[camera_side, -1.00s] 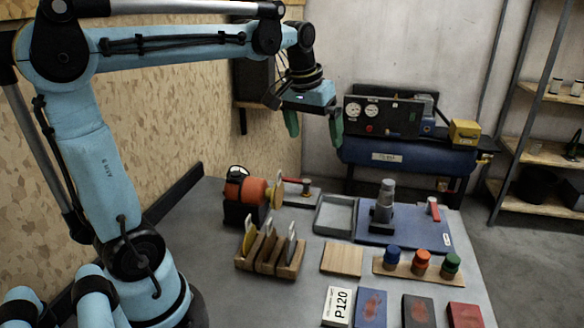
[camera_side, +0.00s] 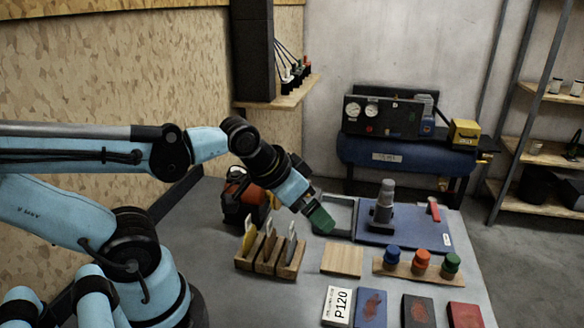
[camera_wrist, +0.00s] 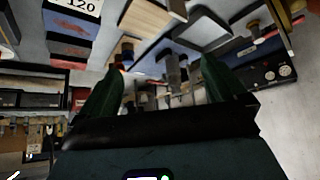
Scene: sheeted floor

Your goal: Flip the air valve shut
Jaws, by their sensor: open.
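My gripper (camera_side: 320,220) has green fingers. It is low over the table, tilted down to the right, in front of the grey tray. The wrist view shows the two fingers of my gripper (camera_wrist: 161,66) apart, with nothing held between them. The small red-handled valve on a metal plate, seen earlier behind the orange tool, is hidden behind my arm now. Another red lever (camera_side: 433,209) stands at the back right of the blue board, apart from my gripper. I cannot tell for certain which is the air valve.
The grey tray (camera_side: 341,213) and the blue board (camera_side: 405,237) with a grey upright tool (camera_side: 383,208) lie just right of my gripper. An orange tool (camera_side: 240,195) and a wooden disc rack (camera_side: 270,256) stand left. Colored knobs (camera_side: 421,259) and sanding blocks sit nearer.

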